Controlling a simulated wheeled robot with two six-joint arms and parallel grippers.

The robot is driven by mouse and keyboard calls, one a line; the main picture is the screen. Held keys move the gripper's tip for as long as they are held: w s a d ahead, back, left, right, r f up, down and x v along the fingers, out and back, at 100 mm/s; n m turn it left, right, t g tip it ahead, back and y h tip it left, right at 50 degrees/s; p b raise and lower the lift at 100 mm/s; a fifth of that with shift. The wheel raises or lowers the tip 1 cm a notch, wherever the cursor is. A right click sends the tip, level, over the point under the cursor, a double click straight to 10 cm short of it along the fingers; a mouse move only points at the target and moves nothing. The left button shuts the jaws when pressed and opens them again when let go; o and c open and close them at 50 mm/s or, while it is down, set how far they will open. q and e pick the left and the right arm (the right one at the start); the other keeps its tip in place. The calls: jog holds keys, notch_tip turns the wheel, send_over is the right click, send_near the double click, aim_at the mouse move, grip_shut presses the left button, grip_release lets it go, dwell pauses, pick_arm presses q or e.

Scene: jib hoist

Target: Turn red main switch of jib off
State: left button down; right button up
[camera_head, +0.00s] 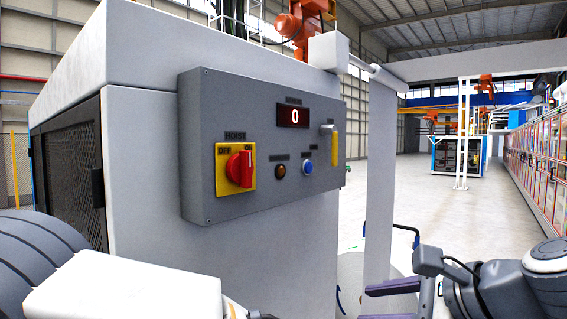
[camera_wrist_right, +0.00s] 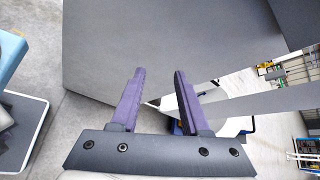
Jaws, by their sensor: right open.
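The red main switch (camera_head: 239,168) is a rotary knob on a yellow plate (camera_head: 222,185) marked OFF on the left and ON on the right. Its handle looks to lean toward ON. It sits on the left part of the grey control panel (camera_head: 230,100), with nothing touching it. My right gripper (camera_head: 375,302) is low and to the right of the panel, well apart from the switch. In the right wrist view its purple fingers (camera_wrist_right: 160,74) are spread and empty. My left arm shows at the lower left, but its gripper is not visible.
The panel also carries a display reading 0 (camera_head: 294,116), an amber lamp (camera_head: 280,171), a blue button (camera_head: 308,167) and a yellow-handled lever (camera_head: 334,147). It is fixed to a white cabinet (camera_head: 140,150).

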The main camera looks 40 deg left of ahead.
aim_at(250, 160)
jog(key=s+a+r+m+g+y, duration=0.1)
jog(key=s+a+r+m+y, duration=0.25)
jog(key=r, duration=0.65)
jog(key=s+a+r+m+g+y, duration=0.2)
jog(key=s+a+r+y, duration=0.15)
jog(key=r, duration=0.75)
jog(key=a+p, duration=0.1)
jog(key=a, duration=0.2)
jog(key=a+p, duration=0.2)
jog(key=a, duration=0.1)
jog(key=w+a+p, duration=0.1)
jog(key=a, duration=0.3)
jog(key=shift+f+p, duration=0.2)
jog(key=shift+p, duration=0.15)
jog(key=shift+w+a+f+t, duration=0.1)
jog(key=shift+a+t, duration=0.2)
jog(key=shift+t, duration=0.1)
jog(key=shift+c, duration=0.2)
jog(key=shift+n, duration=0.25)
grip_shut()
